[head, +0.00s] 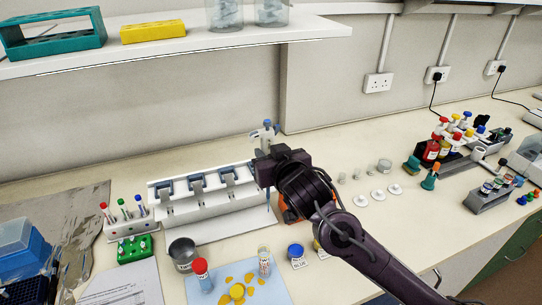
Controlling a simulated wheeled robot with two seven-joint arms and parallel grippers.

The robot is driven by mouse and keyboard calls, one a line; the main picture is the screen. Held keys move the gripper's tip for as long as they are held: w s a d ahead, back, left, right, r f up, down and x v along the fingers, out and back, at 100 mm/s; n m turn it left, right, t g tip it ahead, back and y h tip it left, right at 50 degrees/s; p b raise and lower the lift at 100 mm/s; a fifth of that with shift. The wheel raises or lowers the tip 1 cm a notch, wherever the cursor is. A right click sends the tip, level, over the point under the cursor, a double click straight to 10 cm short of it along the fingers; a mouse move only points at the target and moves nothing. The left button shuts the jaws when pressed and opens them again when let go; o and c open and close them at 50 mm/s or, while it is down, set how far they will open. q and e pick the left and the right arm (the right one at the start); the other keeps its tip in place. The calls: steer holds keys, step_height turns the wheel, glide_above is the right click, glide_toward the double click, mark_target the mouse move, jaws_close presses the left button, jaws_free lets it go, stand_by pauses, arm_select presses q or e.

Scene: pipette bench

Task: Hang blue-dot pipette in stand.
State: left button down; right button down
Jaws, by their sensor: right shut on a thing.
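The white pipette stand (207,214) stands on the bench left of centre, with several grey holders along its top. My right gripper (264,162) is at the stand's right end, shut on the pipette (265,134). The pipette is upright, and its white upper part with a blue top shows above the gripper. Its middle is hidden by the gripper and wrist, so I cannot tell whether it touches the stand. I cannot make out the blue dot. My left gripper is not in view.
Left of the stand is a rack of coloured tubes (130,222). In front are a metal cup (183,254), a red-capped bottle (201,274) and a blue-capped jar (296,256). Small weights (377,195) lie to the right. A shelf (180,52) overhangs the back left.

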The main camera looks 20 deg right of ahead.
steer(key=shift+w+a+f, duration=0.1)
steer(key=shift+w+f, duration=0.1)
steer(key=shift+w, duration=0.2)
steer(key=shift+s, duration=0.1)
steer(key=shift+w, duration=0.2)
steer(key=shift+w+p, duration=0.3)
steer(key=shift+w, duration=0.7)
steer(key=w, duration=0.2)
steer(key=shift+w+a+p, duration=0.1)
steer(key=shift+w+p, duration=0.25)
steer(key=shift+p, duration=0.05)
steer(key=shift+w+r, duration=0.1)
stand_by(0.4)
